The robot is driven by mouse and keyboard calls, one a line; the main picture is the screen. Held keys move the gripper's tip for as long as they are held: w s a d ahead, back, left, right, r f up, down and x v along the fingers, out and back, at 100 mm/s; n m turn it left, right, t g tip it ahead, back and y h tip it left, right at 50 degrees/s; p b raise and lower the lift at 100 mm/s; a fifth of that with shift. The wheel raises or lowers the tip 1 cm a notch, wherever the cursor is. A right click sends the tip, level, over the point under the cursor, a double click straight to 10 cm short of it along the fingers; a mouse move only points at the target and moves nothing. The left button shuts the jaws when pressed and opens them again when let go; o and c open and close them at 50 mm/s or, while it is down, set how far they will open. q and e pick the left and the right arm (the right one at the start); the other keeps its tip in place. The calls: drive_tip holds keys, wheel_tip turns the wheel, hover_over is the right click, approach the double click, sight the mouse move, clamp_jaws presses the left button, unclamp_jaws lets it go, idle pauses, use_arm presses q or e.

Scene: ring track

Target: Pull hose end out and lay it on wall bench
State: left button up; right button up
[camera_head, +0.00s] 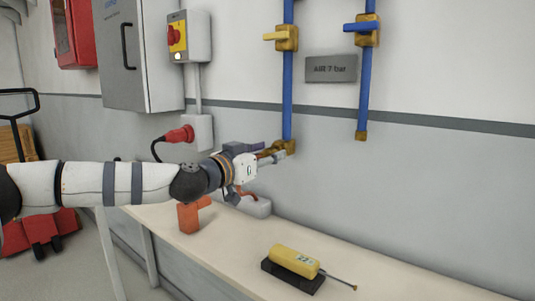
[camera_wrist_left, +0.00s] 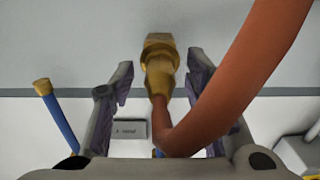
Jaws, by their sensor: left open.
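The orange hose (camera_wrist_left: 245,70) ends in a brass hose end (camera_wrist_left: 160,65), which shows in the left wrist view between my left gripper's fingers. My left gripper (camera_wrist_left: 158,78) is open, with one finger on each side of the brass and a visible gap on the left. In the head view my left gripper (camera_head: 274,155) is at the brass outlet (camera_head: 289,146) at the foot of the left blue pipe (camera_head: 287,95). The hose end is mostly hidden there by the gripper. The beige wall bench (camera_head: 222,240) runs below. My right gripper is in neither view.
On the bench are a yellow device (camera_head: 294,260) in a dark cradle, an orange object (camera_head: 187,217) and a pale grey object (camera_head: 256,206). A second blue pipe (camera_head: 364,90) hangs to the right. A grey cabinet (camera_head: 145,55) and red plug (camera_head: 180,135) are left.

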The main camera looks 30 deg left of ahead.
sight(260, 156)
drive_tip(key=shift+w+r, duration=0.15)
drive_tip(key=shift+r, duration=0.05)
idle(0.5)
